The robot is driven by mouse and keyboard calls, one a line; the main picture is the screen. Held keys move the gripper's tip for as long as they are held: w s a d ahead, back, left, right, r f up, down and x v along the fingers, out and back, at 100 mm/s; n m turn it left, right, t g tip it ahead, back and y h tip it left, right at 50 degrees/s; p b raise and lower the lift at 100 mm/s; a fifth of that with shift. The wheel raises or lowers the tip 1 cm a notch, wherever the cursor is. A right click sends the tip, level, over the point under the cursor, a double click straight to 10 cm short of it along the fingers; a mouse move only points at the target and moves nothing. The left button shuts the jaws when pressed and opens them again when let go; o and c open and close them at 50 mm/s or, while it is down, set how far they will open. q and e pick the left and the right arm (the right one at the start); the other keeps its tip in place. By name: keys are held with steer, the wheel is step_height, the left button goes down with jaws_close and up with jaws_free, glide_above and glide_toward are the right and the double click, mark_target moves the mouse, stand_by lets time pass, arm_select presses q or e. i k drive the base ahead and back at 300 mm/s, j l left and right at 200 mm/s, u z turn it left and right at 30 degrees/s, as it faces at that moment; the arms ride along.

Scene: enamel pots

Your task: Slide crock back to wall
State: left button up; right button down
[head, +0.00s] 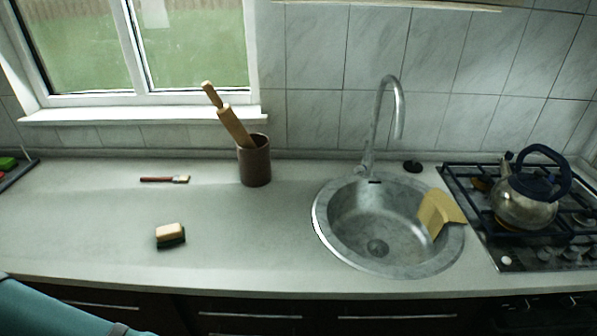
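A brown crock (255,165) stands upright on the grey countertop (90,215), left of the sink and close to the tiled back wall (310,110). A wooden rolling pin (235,127) leans out of its mouth towards the upper left. No gripper touches the crock. A teal piece of my arm shows at the lower left, but its gripper is out of view. My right gripper is not in view either.
A brush (165,179) and a sponge (170,235) lie on the counter left of the crock. A round sink (330,245) with a tall faucet (398,110) and a yellow cloth (440,210) is to the right. A kettle (522,205) stands on the hob. The counter before the crock is clear.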

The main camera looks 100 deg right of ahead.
mark_target(255, 165)
steer(key=k+z, duration=0.45)
steer(key=k+l+z, duration=0.1)
steer(key=k+z, duration=0.15)
steer(key=z, duration=0.15)
